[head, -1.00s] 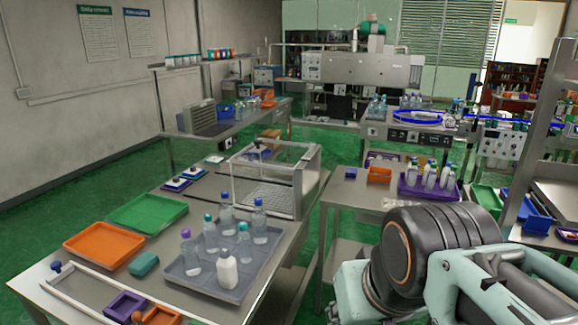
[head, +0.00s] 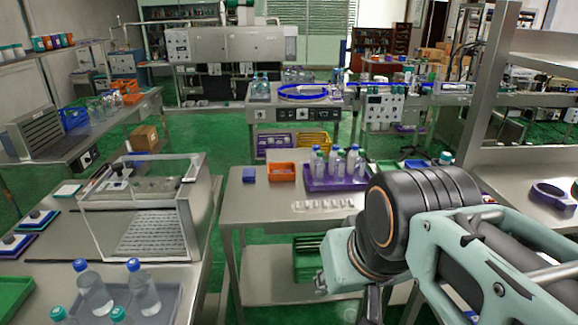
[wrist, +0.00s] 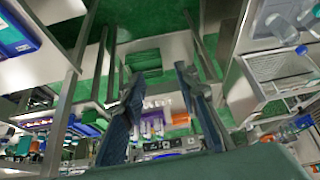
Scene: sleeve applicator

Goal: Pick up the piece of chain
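A pale, flat row of small segments (head: 322,205) lies near the front of the middle steel table (head: 258,213) in the head view. It may be the piece of chain, but it is too small to tell for sure. My gripper (wrist: 157,72) shows in the wrist view with its two dark fingers spread apart and nothing between them. In the head view my arm covers the lower right, and the fingers cannot be made out there.
On the middle table are a purple tray (head: 318,183) of bottles, an orange bin (head: 281,172) and a small blue box (head: 248,175). A clear-sided case (head: 150,215) stands on the left bench. A steel shelf rack (head: 488,100) rises at right. Green floor shows between the benches.

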